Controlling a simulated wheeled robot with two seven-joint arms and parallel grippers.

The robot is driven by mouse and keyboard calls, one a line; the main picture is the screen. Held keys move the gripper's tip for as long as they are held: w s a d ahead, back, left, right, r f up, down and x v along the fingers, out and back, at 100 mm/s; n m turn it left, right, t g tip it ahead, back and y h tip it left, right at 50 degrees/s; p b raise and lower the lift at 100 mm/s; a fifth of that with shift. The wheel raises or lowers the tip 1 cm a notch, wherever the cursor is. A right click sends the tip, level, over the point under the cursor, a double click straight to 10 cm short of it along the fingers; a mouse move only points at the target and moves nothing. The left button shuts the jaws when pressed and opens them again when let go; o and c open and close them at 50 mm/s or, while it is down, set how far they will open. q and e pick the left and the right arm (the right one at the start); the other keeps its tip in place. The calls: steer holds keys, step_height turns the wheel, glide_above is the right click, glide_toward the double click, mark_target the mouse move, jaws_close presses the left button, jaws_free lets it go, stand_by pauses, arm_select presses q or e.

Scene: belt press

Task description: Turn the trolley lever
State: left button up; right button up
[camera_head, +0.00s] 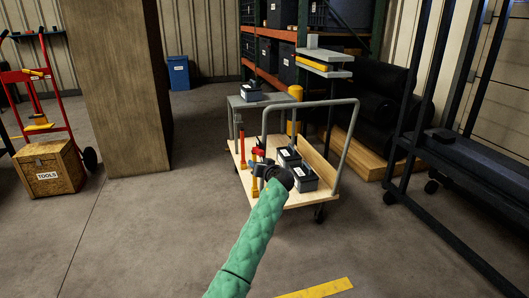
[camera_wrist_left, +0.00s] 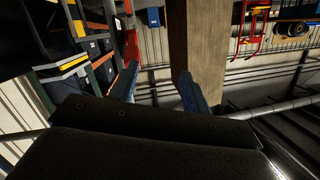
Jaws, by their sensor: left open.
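The trolley (camera_head: 300,200) is a flat cart with a pale wooden deck and grey tube rails, in the middle of the head view. A small red part (camera_head: 258,151) shows above a yellow upright piece (camera_head: 254,186) near its left side. I cannot tell for sure which is the lever. My green-sleeved left arm reaches up from the bottom, and its dark gripper (camera_head: 259,167) overlaps these parts in the picture. Contact cannot be made out. In the left wrist view my gripper's two blue fingers (camera_wrist_left: 158,88) are apart with nothing clear between them. My right gripper is not in view.
Black-and-grey boxes (camera_head: 304,178) sit on the trolley deck, beside an orange post (camera_head: 242,150). A wooden column (camera_head: 115,90), a red hand truck (camera_head: 50,100) and a TOOLS crate (camera_head: 47,168) stand left. A dark frame (camera_head: 405,130) stands right. The front floor is clear.

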mark_target(262, 153)
arm_select(q)
steer(key=shift+w+d+n+t+h, duration=0.1)
steer(key=shift+w+n+t+h, duration=0.35)
steer(key=shift+w, duration=1.3)
steer(key=shift+w+d+n+t+h, duration=0.1)
steer(key=shift+w+n+t, duration=0.35)
steer(key=shift+w, duration=1.3)
steer(key=shift+w+n+t+h, duration=0.25)
steer(key=shift+w+t, duration=0.45)
steer(key=shift+w, duration=1.05)
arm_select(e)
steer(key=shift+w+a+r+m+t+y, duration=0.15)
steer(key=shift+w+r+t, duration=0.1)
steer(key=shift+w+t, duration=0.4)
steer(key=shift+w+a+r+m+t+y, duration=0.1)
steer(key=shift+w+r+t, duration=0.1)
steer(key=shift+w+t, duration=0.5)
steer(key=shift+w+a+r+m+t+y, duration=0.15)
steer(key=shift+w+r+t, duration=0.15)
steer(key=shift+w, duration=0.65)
arm_select(q)
steer(key=shift+c, duration=0.2)
jaws_close()
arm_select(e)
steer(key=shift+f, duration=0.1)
